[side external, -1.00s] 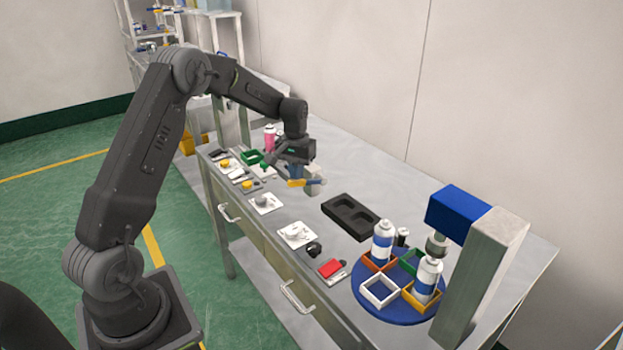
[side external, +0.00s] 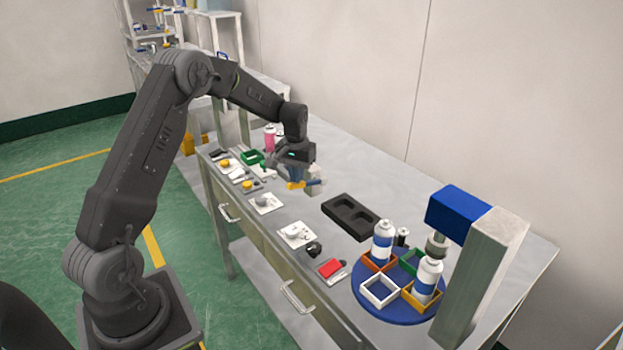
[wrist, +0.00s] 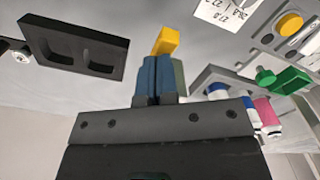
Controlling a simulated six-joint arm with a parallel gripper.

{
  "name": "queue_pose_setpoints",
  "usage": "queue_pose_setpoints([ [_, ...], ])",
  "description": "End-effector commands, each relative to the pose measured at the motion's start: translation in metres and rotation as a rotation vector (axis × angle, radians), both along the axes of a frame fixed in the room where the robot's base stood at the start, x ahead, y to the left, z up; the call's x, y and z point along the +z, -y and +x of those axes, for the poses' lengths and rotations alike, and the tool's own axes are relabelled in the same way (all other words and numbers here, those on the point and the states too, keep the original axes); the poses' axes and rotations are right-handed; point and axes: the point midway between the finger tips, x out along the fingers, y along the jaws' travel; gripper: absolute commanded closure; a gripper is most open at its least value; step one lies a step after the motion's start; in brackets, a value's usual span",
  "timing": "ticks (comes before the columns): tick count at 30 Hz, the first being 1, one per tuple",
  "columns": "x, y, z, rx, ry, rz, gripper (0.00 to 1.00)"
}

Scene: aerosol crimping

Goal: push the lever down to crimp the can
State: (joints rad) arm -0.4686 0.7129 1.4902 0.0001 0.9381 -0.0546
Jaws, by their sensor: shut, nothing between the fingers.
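My gripper (side external: 295,174) has blue fingers that are closed together and empty, pointing down over the left part of the bench. It also shows in the wrist view (wrist: 157,62). A yellow-orange block (side external: 295,185), likely the lever's handle end, lies right at the fingertips; it shows just past them in the wrist view (wrist: 166,40). I cannot tell whether the fingers touch it. No can is clearly visible under the lever; the gripper covers much of this spot.
A pink can (side external: 270,138) and a green frame (side external: 252,157) stand behind left. A black two-pocket tray (side external: 351,216) lies to the right. Further right, a blue turntable (side external: 400,313) carries white-and-blue cans (side external: 383,241) beside a grey column (side external: 485,270). Small mats line the front edge.

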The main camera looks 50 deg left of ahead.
Motion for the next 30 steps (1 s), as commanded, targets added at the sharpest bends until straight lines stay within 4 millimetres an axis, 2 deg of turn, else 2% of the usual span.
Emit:
queue_pose_setpoints([
  [30, -0.02, 0.0, 0.0, 0.0, -0.001, 0.0, 1.0],
])
